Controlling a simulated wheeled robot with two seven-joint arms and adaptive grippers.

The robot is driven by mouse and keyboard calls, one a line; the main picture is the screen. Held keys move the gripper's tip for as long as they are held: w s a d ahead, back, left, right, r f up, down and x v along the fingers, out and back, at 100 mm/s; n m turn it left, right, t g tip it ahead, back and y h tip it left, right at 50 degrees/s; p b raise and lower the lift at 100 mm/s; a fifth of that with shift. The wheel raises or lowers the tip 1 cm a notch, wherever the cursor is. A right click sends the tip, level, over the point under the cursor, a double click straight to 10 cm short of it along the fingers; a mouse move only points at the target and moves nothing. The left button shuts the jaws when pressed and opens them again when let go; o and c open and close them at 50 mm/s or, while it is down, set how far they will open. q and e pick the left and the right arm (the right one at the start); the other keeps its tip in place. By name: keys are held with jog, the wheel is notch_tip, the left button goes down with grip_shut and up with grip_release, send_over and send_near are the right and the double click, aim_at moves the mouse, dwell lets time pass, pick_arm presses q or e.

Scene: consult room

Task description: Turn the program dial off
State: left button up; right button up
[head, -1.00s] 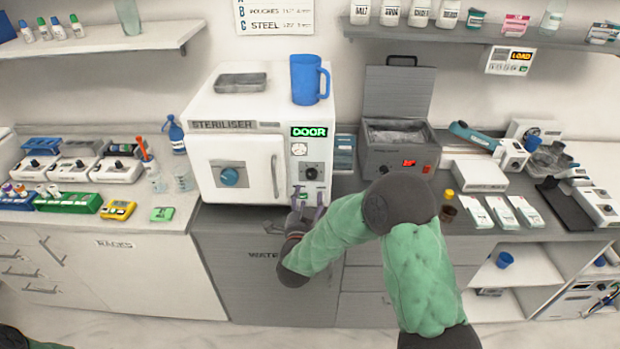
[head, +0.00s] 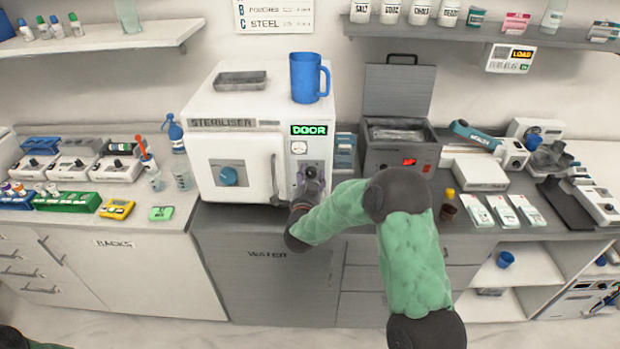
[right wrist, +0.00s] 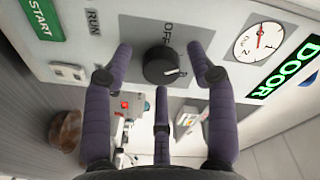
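The steriliser (head: 235,150) is a white box on the counter with a lit green DOOR display (head: 309,130). Its black program dial (head: 311,171) sits on the right panel, partly hidden by my gripper in the head view. In the right wrist view the dial (right wrist: 163,66) shows whole, with OFF printed beside it and RUN further left. The dial's white mark points to the lower right, away from the OFF label. My right gripper (right wrist: 165,72) is open, its purple fingers spread around the dial without visibly touching it.
A green START button (right wrist: 42,18) and a gauge (right wrist: 258,42) flank the dial on the panel. The door handle (head: 275,178) stands just left of my right gripper. A blue mug (head: 305,78) and metal tray (head: 240,80) rest on top of the steriliser.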

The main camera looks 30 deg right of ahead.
jog(key=c, duration=0.9)
jog(key=shift+o, duration=0.2)
jog(key=shift+n, duration=0.4)
jog(key=shift+f+n+b, duration=0.15)
jog(key=shift+n+b, duration=0.4)
jog(key=shift+n, duration=0.55)
jog(key=n, duration=0.2)
jog(key=shift+n+b, duration=0.3)
jog(key=shift+n, duration=0.1)
jog(key=n, duration=0.3)
jog(key=shift+n+t, duration=0.3)
jog(key=shift+t, duration=0.1)
jog(key=shift+s+f+n, duration=0.1)
jog(key=shift+f+n, duration=0.05)
jog(key=shift+n, duration=1.55)
